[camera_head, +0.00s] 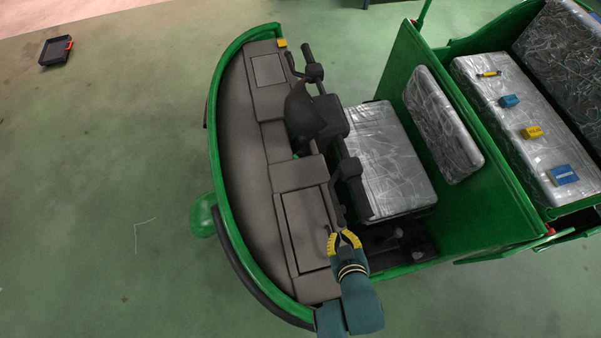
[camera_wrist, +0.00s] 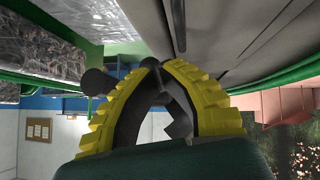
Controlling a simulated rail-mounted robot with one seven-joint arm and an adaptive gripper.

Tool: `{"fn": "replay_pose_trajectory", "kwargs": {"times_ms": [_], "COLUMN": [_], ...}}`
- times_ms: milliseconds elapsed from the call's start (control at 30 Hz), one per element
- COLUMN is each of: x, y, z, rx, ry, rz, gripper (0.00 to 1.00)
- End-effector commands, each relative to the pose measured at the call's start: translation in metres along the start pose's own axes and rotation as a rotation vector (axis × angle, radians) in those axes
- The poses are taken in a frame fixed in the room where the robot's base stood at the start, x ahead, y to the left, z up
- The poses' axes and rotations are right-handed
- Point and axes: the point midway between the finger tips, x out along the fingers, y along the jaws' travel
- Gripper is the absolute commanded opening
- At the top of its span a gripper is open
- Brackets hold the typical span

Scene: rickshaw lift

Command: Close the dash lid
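The green vehicle's grey dash (camera_head: 255,165) has two outlined lid panels. The nearer panel (camera_head: 307,228) looks almost flat in the dash; I cannot tell whether it is slightly raised. The farther panel (camera_head: 268,70) looks flush. My gripper (camera_head: 341,238) has yellow-backed fingers and is beside the nearer panel's right edge, close to the handlebar's near end. In the wrist view, the fingertips (camera_wrist: 152,64) come together with nothing visible between them. Grey dash surfaces (camera_wrist: 235,40) fill the upper right there, with a dark slot. Contact with the panel cannot be made out.
The black handlebar (camera_head: 349,170) and its column stand right of the dash. A plastic-wrapped seat (camera_head: 385,160) lies beyond it. Small yellow and blue blocks (camera_head: 563,175) rest on the rear bench. A black tray (camera_head: 55,50) is on the floor; the floor at left is mostly clear.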

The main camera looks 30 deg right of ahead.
Motion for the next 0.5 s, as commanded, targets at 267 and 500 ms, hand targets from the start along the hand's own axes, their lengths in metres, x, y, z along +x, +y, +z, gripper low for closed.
{"fn": "replay_pose_trajectory", "kwargs": {"times_ms": [267,500], "x": [-0.062,-0.102], "y": [0.019,0.03], "z": [-0.009,-0.008], "rx": [0.002,0.001], "ry": [0.0,0.001], "rz": [0.001,0.0], "gripper": [0.0,0.0]}}
